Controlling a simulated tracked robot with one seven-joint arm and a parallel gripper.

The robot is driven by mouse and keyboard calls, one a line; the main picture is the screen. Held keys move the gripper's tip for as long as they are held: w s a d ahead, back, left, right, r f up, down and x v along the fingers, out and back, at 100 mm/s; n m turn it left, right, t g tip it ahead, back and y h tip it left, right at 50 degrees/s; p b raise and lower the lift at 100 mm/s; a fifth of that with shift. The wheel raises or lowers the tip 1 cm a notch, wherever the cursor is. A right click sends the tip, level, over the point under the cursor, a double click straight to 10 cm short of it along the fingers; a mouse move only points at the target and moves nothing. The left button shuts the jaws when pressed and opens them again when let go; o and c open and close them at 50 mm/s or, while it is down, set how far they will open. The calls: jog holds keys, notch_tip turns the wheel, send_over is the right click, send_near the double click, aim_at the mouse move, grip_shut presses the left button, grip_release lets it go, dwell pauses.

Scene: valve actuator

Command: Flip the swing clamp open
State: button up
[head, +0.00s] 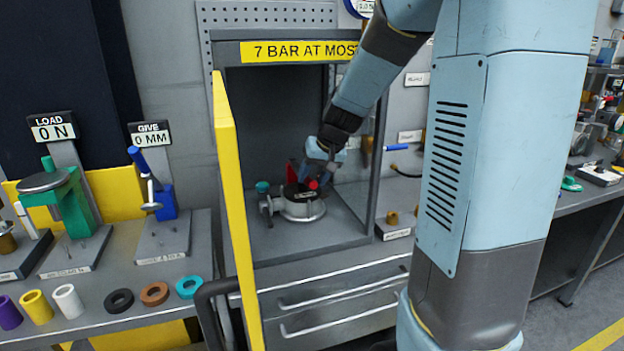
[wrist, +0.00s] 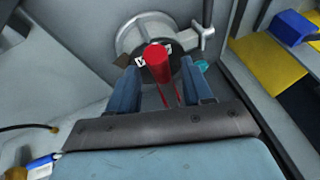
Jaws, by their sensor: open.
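A round grey metal fixture (head: 302,207) sits on the cabinet floor, and its rim and side arm show in the wrist view (wrist: 128,41). A black top with white marks lies on it. A red rod-like handle (wrist: 157,66) stands over the fixture; I take it as part of the swing clamp. Red parts (head: 292,174) also show in the head view. My gripper (head: 322,160) is in the cabinet, over the fixture. In the wrist view its blue fingers (wrist: 158,78) are open, one on each side of the red handle. Contact cannot be told.
The yellow-edged door (head: 233,200) stands open at the cabinet's left. The cabinet's right post (head: 376,165) is close to my arm. A teal knob (head: 262,187) is left of the fixture. Coloured rings and two gauge stands (head: 160,225) are on the left bench.

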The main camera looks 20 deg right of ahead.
jog(key=shift+w+a+f, duration=0.1)
jog(key=shift+w+f, duration=0.15)
jog(key=shift+f, duration=0.4)
jog(key=shift+c, duration=0.2)
grip_shut()
